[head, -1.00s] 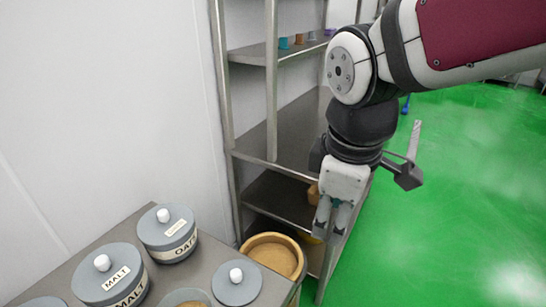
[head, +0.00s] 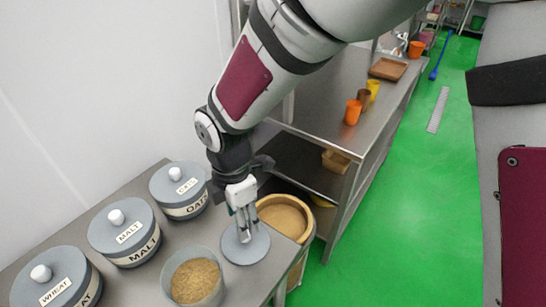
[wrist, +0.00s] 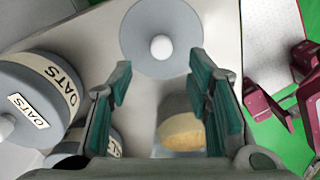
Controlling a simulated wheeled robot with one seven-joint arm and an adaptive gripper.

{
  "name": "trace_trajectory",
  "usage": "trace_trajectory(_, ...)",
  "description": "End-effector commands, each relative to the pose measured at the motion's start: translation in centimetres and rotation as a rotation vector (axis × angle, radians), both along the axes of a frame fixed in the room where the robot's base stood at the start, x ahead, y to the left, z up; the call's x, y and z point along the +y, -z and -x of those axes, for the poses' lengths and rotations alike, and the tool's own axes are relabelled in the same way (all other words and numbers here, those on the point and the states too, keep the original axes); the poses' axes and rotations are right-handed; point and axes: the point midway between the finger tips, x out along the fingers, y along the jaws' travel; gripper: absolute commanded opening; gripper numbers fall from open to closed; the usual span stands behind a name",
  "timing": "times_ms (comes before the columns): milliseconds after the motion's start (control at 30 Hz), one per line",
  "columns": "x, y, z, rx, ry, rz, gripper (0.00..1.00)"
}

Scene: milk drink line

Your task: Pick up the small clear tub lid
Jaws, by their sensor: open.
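The tub lid (head: 258,246) is a flat grey-blue disc that lies on the metal table, just right of the open clear tub (head: 197,281), which holds tan grain. In the wrist view the lid (wrist: 135,35) shows at the top with its round white knob (wrist: 161,47). My gripper (head: 244,232) hangs over the lid, fingers down, hiding most of the knob in the head view. In the wrist view my gripper (wrist: 159,78) is open and empty, with the knob beyond its green-padded fingertips. The gap in height to the knob is hard to tell.
Grey lidded jars marked OATS (head: 183,207), MALT (head: 125,255) and WHEAT (head: 60,296) stand along the wall side of the table. A round wooden-coloured tub (head: 284,215) stands beyond the table's edge. A steel shelf unit (head: 318,105) with cups is behind. Green floor lies right.

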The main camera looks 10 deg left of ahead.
Motion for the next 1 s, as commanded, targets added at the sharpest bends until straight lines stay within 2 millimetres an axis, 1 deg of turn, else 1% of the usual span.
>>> trace_trajectory(33,-0.1,0.8,0.1,0.003,0.000,0.003,0.46)
trace_trajectory(100,-0.1,1.5,0.0,0.001,0.001,0.002,0.46)
trace_trajectory(267,-0.1,2.3,0.0,0.000,0.001,0.000,0.46)
trace_trajectory(333,-0.2,3.0,0.0,0.002,0.001,0.002,0.46)
trace_trajectory(500,-0.5,5.5,-0.1,0.002,0.002,0.004,0.46)
trace_trajectory(600,-0.4,6.6,-0.1,0.001,0.002,0.002,0.46)
trace_trajectory(700,-0.4,7.2,-0.2,-0.001,0.002,0.001,0.46)
trace_trajectory(933,-0.4,7.3,-0.2,-0.001,0.002,0.000,0.46)
trace_trajectory(967,-0.4,7.3,-0.2,-0.001,0.002,0.000,0.39)
trace_trajectory(1000,-0.4,7.3,-0.2,-0.001,0.002,0.000,0.30)
